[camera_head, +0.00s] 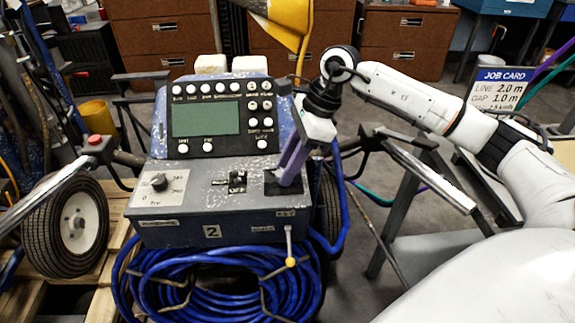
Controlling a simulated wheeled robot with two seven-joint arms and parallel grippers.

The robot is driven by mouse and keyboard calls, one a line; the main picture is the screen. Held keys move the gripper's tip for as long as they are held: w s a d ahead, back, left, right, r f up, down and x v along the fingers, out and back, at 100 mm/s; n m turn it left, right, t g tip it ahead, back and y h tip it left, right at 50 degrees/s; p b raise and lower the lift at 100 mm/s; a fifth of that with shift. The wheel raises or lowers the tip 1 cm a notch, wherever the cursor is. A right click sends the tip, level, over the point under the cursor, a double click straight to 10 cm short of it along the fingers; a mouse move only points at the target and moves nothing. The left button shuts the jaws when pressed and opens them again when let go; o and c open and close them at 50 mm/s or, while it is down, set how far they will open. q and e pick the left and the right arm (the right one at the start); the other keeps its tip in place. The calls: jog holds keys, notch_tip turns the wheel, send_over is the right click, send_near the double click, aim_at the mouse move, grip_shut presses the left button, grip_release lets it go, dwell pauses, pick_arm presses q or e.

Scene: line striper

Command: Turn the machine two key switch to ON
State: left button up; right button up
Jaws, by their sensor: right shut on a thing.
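Machine two is a blue-grey line striper with a "2" label (212,231) on the front of its console. My right gripper (285,178) points down at the right end of the console, its purple fingers shut on the key switch. The switch's dark plate (271,188) shows around the fingertips, above a small label that seems to read KEY. The key itself is hidden by the fingers, so I cannot tell its angle. A black rocker switch (237,178) marked OFF sits left of it. My left gripper is not in view.
A keypad with a green display (206,118) stands behind the console. A dial (159,182) is at its left. A handlebar (432,175) passes under my right arm. A job card (498,92) stands at right.

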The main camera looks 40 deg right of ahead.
jog(key=m+t+h, duration=0.1)
jog(key=m, duration=0.3)
jog(key=shift+s+a+b, duration=0.15)
jog(key=shift+b, duration=0.2)
jog(key=shift+s+a+m+t+h+b, duration=0.1)
jog(key=shift+m+t+h+b, duration=0.45)
jog(key=shift+m, duration=1.65)
jog(key=shift+h, duration=0.25)
jog(key=o, duration=1.1)
jog(key=shift+c, duration=0.2)
jog(key=p+v, duration=0.1)
jog(key=v, duration=0.9)
jog(key=shift+r, duration=0.15)
jog(key=shift+s+r, duration=0.1)
